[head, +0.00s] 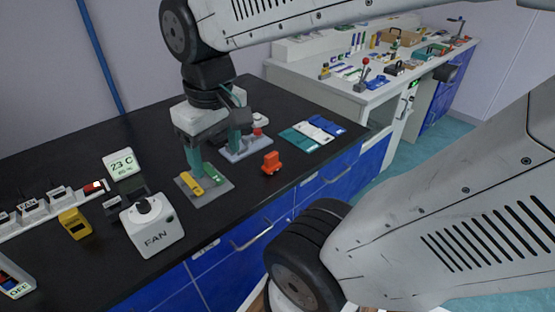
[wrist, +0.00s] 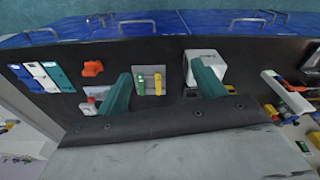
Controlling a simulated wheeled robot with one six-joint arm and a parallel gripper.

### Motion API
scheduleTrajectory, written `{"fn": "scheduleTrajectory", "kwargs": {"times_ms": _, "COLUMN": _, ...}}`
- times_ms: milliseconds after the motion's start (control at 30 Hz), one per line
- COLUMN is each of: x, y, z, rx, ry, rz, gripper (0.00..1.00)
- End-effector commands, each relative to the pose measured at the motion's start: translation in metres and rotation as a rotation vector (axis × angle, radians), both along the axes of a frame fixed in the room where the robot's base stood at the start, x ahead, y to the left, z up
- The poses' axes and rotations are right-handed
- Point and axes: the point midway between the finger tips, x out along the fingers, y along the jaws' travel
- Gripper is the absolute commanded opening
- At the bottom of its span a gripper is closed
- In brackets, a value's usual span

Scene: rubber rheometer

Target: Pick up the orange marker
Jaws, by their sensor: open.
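An orange, block-like piece (head: 271,163) stands on the black counter near its front edge. It also shows in the wrist view (wrist: 92,68), left of my fingers. A grey plate (head: 222,187) holds a yellow-orange stick (head: 190,184) beside a green stick (head: 210,173); I cannot tell which orange thing is the marker. My gripper (head: 216,163) is open and empty, its green fingers pointing down over the counter. In the wrist view, the plate with both sticks appears between my fingers (wrist: 160,70). I cannot tell the height of the fingertips above it.
A white fan box (head: 152,226) stands left of the plate. A light plate with a red-topped piece (head: 257,133) lies behind my gripper. Blue, white and teal flat packs (head: 320,127) lie to the right. The front right counter is mostly clear.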

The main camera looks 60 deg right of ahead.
Motion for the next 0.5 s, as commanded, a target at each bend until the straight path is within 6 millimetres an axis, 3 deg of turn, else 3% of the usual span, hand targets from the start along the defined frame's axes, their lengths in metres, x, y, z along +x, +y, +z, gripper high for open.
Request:
{"fn": "scheduleTrajectory", "kwargs": {"times_ms": 100, "x": 0.037, "y": -0.043, "z": -0.017, "rx": 0.0, "ry": 0.033, "rz": -0.052, "gripper": 0.69}}
{"fn": "scheduleTrajectory", "kwargs": {"times_ms": 233, "x": 0.069, "y": -0.102, "z": -0.044, "rx": 0.002, "ry": 0.054, "rz": -0.098, "gripper": 0.69}}
{"fn": "scheduleTrajectory", "kwargs": {"times_ms": 333, "x": 0.083, "y": -0.151, "z": -0.071, "rx": 0.008, "ry": 0.068, "rz": -0.131, "gripper": 0.69}}
{"fn": "scheduleTrajectory", "kwargs": {"times_ms": 500, "x": 0.088, "y": -0.224, "z": -0.117, "rx": 0.018, "ry": 0.086, "rz": -0.172, "gripper": 0.69}}
